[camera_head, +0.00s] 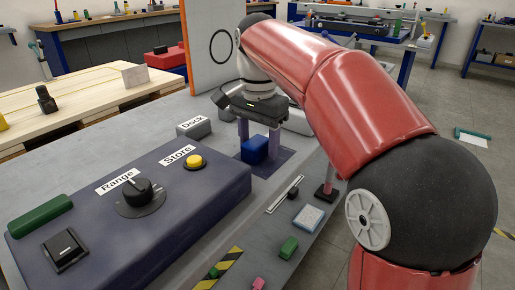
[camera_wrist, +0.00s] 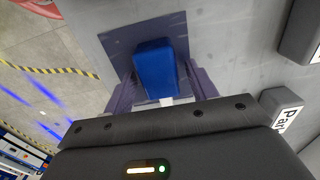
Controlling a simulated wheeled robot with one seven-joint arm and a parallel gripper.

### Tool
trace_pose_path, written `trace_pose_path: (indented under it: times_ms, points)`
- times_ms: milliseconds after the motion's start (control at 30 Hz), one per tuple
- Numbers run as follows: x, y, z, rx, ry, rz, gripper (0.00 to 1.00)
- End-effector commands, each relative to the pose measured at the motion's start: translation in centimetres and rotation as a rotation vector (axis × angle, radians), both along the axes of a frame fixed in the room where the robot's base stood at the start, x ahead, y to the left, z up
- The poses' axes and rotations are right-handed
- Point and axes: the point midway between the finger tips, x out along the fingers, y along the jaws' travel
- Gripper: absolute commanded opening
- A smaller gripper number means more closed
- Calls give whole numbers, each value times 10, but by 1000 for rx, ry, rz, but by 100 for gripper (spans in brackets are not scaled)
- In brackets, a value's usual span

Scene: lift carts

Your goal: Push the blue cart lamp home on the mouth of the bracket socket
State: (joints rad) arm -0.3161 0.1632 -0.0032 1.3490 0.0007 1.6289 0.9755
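A blue block (camera_head: 255,150), which I take to be the blue cart lamp, is over a dark purple square plate (camera_head: 281,163) on the grey bench. In the wrist view the blue block (camera_wrist: 155,66) lies between the far ends of my fingers, with the plate (camera_wrist: 119,43) behind it. My gripper (camera_head: 259,140) points down, one purple finger on each side of the block. It also shows in the wrist view (camera_wrist: 155,80). Whether the fingers press on the block is unclear. A small pale piece (camera_wrist: 167,101) shows at its near end. I cannot make out the bracket socket's mouth.
A grey block labelled Dock (camera_head: 195,127) stands left of my gripper. A dark control box (camera_head: 130,215) with a knob and yellow button fills the front left. Small items, including a green block (camera_head: 288,247), lie front right.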

Motion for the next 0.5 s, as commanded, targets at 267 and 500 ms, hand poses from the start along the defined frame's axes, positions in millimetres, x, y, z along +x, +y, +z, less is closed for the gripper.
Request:
trace_pose_path:
  times_ms: [267, 500]
  points:
    - [0, 0, 0, 0, 0, 0, 20]
    - [0, 0, 0, 0, 0, 0, 11]
